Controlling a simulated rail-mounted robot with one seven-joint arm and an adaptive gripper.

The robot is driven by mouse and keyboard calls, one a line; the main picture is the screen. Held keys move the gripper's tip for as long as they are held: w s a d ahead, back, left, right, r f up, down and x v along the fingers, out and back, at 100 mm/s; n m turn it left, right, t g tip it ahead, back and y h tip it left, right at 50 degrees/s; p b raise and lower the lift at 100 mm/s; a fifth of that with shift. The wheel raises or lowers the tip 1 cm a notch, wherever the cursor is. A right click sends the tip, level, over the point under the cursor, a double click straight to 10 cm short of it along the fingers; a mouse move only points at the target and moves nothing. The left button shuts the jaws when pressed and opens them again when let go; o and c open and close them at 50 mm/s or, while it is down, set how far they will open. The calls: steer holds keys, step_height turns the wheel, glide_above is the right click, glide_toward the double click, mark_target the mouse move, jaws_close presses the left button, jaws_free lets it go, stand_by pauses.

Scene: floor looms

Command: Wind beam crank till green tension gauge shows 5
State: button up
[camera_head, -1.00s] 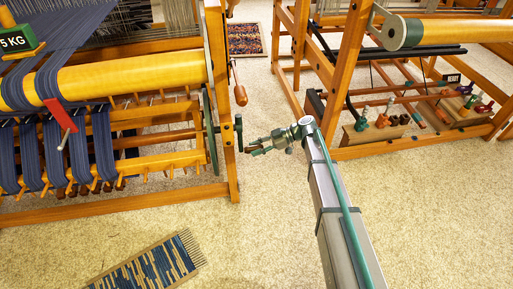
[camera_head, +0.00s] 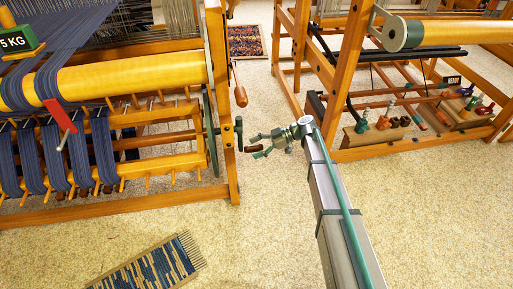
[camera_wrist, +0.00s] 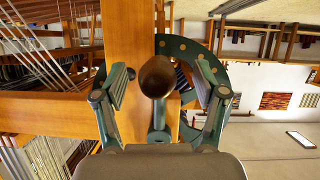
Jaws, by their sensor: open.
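A dark crank with a brown grip (camera_head: 252,149) sits low on the right post of the left loom (camera_head: 225,130). In the wrist view the round brown end of the crank grip (camera_wrist: 157,77) faces me. My gripper (camera_head: 257,145) is open, its two green fingers spread on either side of the grip with gaps; it also shows in the wrist view (camera_wrist: 160,85). The green ratchet wheel (camera_wrist: 205,60) is behind the crank.
A second brown handle (camera_head: 239,92) hangs higher on the same post. A red lever (camera_head: 60,118) is on the warp-covered beam. The right loom (camera_head: 345,80) and a wooden peg board (camera_head: 370,135) stand right. A woven mat (camera_head: 150,265) lies on open carpet.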

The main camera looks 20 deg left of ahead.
steer(key=shift+w, duration=0.1)
steer(key=shift+v, duration=3.45)
steer(key=shift+r, duration=0.1)
